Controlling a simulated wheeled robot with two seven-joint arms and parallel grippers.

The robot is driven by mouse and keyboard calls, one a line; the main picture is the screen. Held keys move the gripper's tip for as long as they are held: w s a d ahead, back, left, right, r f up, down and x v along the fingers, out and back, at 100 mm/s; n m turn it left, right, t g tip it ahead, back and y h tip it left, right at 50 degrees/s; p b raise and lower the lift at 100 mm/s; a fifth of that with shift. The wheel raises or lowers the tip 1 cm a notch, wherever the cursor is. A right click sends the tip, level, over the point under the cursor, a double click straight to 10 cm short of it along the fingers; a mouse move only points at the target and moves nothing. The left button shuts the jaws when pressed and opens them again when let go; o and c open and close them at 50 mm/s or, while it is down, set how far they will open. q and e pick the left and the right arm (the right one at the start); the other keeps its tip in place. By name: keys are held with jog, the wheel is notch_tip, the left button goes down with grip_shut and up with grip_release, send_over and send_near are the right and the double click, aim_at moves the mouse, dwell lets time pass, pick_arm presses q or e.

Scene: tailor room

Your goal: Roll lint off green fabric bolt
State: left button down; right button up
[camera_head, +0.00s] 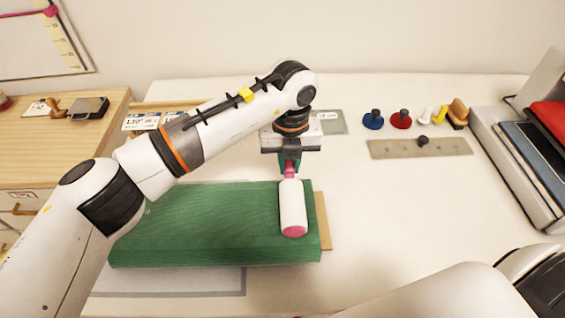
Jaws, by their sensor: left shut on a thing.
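A green fabric bolt (200,225) lies flat on the white table, with part of its left side hidden behind my left arm. A lint roller (293,208) with a white cylinder and pink end is over the right end of the bolt. My left gripper (289,168) is shut on the roller's pink handle from above. The roller appears to rest on the fabric, but contact cannot be told for sure. My right gripper is not in view; only a part of my right arm shows at the bottom right.
Behind the bolt stand a blue knob (373,120), a red knob (401,119), small yellow and white pieces and a brush (458,113). A flat metal plate (420,147) lies before them. A grey rack (525,150) stands right. The white table (400,210) is clear right of the bolt.

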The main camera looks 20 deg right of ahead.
pick_arm(q)
jog(key=shift+s+d+f, duration=0.1)
jog(key=shift+s+d, duration=0.1)
jog(key=shift+d, duration=0.45)
jog(key=shift+a, duration=0.15)
jog(key=shift+w+a+b, duration=0.25)
jog(key=shift+a, duration=0.45)
jog(key=shift+w+a+b, duration=0.2)
jog(key=shift+a, duration=0.45)
jog(key=shift+w+a+b, duration=0.15)
jog(key=shift+w+a, duration=0.1)
jog(key=shift+a, duration=0.45)
jog(key=shift+w+a+b, duration=0.15)
jog(key=shift+w+a, duration=0.1)
jog(key=shift+a, duration=0.45)
jog(key=shift+w+a+b, duration=0.25)
jog(key=shift+a+b, duration=0.05)
jog(key=shift+a, duration=0.45)
jog(key=shift+w+a+b, duration=0.2)
jog(key=shift+a+b, duration=0.05)
jog(key=shift+a, duration=0.45)
